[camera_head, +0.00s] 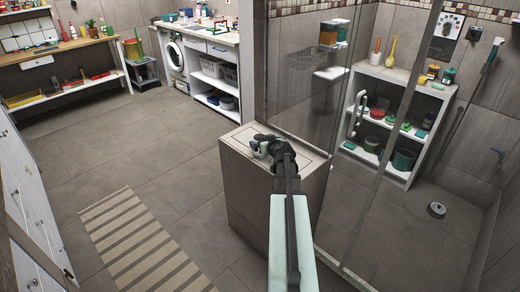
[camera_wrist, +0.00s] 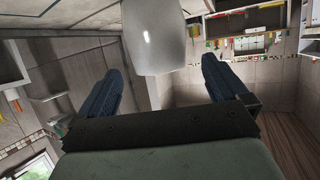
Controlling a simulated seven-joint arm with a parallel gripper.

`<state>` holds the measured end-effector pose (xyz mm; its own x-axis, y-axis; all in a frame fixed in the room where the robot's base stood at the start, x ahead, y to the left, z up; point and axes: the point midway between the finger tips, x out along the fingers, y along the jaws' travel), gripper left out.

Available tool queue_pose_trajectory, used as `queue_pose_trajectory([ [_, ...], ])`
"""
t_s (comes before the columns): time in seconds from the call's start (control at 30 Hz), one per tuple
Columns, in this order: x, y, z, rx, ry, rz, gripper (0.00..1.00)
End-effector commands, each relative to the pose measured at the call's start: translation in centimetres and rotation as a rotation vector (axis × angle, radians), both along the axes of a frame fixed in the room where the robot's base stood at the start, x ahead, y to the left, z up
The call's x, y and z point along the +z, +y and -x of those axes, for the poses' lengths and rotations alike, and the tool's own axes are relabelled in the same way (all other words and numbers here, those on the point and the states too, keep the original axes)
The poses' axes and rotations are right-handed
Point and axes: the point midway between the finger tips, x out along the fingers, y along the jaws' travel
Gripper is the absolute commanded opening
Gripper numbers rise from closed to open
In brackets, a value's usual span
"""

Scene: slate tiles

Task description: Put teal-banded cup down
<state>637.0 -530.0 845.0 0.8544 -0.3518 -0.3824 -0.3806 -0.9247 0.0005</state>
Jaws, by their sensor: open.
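A small pale cup (camera_head: 256,150) stands on the flat top of the tiled half-wall (camera_head: 240,205) in the head view, partly hidden by my gripper (camera_head: 268,146). In the wrist view a smooth pale grey cup body (camera_wrist: 153,38) fills the top middle, cut off by the frame edge. No teal band is clear in that view. My gripper (camera_wrist: 160,62) is open, its two dark fingers apart on either side of the cup's lower part in the picture. A gap shows between the cup and each finger.
A glass shower screen (camera_head: 305,85) rises just right of the half-wall. A white shelf unit (camera_head: 395,115) with bottles and bowls stands behind the glass. A striped mat (camera_head: 135,240) lies on the open tiled floor at left.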

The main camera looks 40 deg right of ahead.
Motion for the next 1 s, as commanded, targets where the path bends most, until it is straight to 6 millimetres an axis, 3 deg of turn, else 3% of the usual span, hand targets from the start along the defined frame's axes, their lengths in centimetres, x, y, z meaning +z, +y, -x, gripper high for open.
queue_pose_trajectory([
  [0.1,-0.6,-0.7,-1.4,-0.001,0.000,-0.001,1.00],
  [0.37,-1.1,-1.1,-2.5,0.000,0.001,-0.001,1.00],
  [0.7,-2.5,-2.7,-6.0,-0.001,0.000,-0.001,1.00],
  [0.97,-2.6,-2.7,-6.1,-0.001,0.000,-0.001,1.00],
  [1.0,-2.6,-2.7,-6.1,-0.001,0.000,-0.001,0.96],
])
